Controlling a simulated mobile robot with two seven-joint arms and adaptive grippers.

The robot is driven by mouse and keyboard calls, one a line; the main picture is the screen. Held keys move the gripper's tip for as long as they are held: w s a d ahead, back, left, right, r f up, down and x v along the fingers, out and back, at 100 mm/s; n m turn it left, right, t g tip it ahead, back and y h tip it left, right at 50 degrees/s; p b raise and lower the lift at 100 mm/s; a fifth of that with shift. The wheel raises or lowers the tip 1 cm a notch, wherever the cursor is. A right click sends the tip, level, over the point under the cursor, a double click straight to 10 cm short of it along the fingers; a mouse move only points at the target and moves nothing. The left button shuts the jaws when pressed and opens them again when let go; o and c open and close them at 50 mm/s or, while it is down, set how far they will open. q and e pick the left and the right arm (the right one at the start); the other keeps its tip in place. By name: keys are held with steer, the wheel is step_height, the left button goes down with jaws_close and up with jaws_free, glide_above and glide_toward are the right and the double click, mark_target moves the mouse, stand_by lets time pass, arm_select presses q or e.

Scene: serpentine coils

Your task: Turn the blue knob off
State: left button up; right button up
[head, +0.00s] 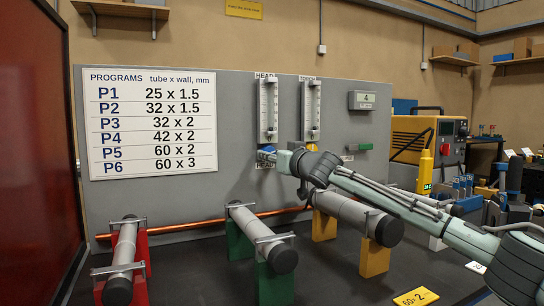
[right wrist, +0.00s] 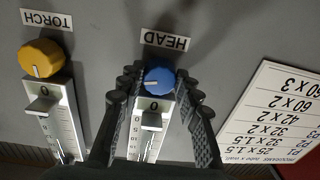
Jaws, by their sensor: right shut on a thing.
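The blue knob (right wrist: 160,78) is on the grey panel (head: 235,110), below the HEAD flow gauge (head: 267,108). In the right wrist view, which is upside down, it sits between the two black fingers of my right gripper (right wrist: 160,84). The fingers are shut on its sides. In the head view my right gripper (head: 267,156) reaches the panel and mostly covers the blue knob. My left gripper is not in view.
The yellow TORCH knob (right wrist: 40,58) is beside the HEAD knob, below its own gauge (head: 311,108). A programs board (head: 152,122) hangs at left. Grey cylinders (head: 258,232) on coloured blocks and a copper tube (head: 190,225) lie on the dark bench below.

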steer(key=n, duration=0.5)
steer(key=shift+d+r+n, duration=0.1)
steer(key=shift+n, duration=0.2)
steer(key=o, duration=1.2)
steer(key=shift+w, duration=0.1)
steer(key=shift+c, duration=0.2)
steer(key=v, duration=1.2)
steer(key=shift+r, duration=0.1)
